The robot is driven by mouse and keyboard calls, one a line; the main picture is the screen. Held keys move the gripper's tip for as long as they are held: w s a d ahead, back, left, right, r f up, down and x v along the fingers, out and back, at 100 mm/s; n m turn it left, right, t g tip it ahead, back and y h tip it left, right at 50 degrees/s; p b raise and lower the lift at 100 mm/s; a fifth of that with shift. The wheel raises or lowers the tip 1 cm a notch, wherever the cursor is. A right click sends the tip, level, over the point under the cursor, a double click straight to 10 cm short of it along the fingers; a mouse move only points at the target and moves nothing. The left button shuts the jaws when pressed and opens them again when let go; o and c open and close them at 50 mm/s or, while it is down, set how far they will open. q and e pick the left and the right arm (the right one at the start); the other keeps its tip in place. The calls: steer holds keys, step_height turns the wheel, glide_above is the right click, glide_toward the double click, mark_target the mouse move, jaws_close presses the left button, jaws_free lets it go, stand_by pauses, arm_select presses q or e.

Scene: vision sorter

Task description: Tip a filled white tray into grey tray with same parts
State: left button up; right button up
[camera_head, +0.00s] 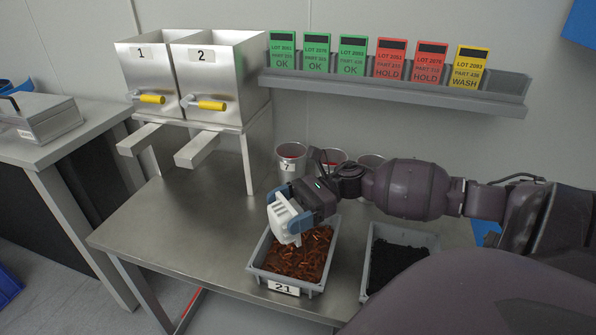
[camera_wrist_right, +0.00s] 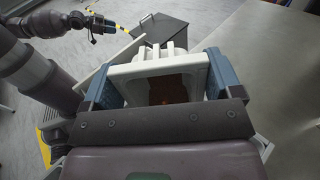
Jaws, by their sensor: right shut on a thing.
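My right gripper (camera_head: 301,202) is shut on a small white tray (camera_head: 283,218), held tilted above the grey tray labelled 21 (camera_head: 252,268). In the right wrist view the white tray (camera_wrist_right: 152,70) sits between the blue fingers of the gripper (camera_wrist_right: 160,80). A little orange-brown shows below it there; I cannot tell whether parts are still inside. The tray labelled 21 holds many copper-brown parts (camera_head: 300,258). A second grey tray (camera_head: 366,268) to its right holds black parts (camera_head: 396,262).
Numbered metal cups, one marked 7 (camera_head: 290,160), stand behind the trays. Two steel hoppers (camera_head: 192,80) with yellow-handled taps stand at the back left. A wall rack (camera_head: 400,90) holds green, red and yellow lot cards. The table's left part (camera_head: 180,230) is clear.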

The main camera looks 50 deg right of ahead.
steer(key=shift+d+y, duration=0.2)
steer(key=shift+y, duration=0.2)
steer(key=shift+s+d+t+y+b, duration=0.2)
steer(key=shift+d+t+y+b, duration=0.3)
steer(key=shift+d+y+b, duration=0.25)
stand_by(0.8)
